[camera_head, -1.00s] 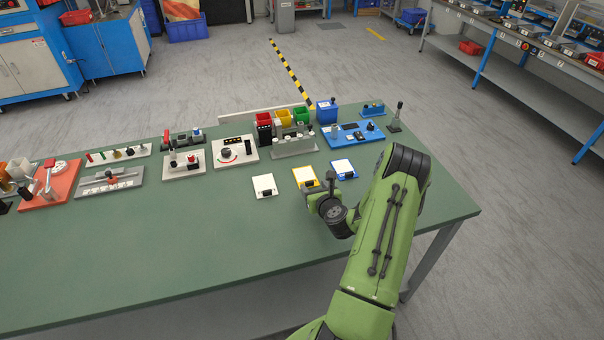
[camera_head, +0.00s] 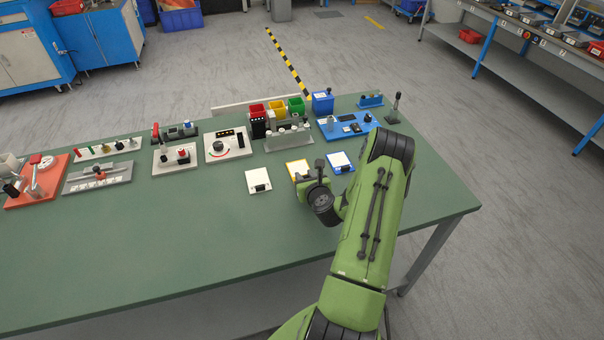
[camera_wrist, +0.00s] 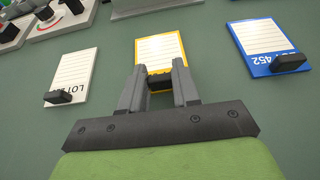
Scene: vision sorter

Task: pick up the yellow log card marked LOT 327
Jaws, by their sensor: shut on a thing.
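The yellow-bordered log card (camera_head: 297,168) lies on the green table between a white card and a blue card. In the wrist view the yellow card (camera_wrist: 163,48) shows its lined white face, and its near end with any lot mark is hidden by the fingers. My gripper (camera_wrist: 158,82) is shut on the black grip block (camera_wrist: 160,82) at the card's near end. In the head view my gripper (camera_head: 316,180) covers the card's lower right part. I cannot tell whether the card is clear of the table.
The white card (camera_head: 258,181) is to the left and the blue card (camera_head: 341,162), marked 452 in the wrist view, to the right. Fixtures and red, yellow and green bins (camera_head: 277,109) stand behind. The table front (camera_head: 180,250) is clear.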

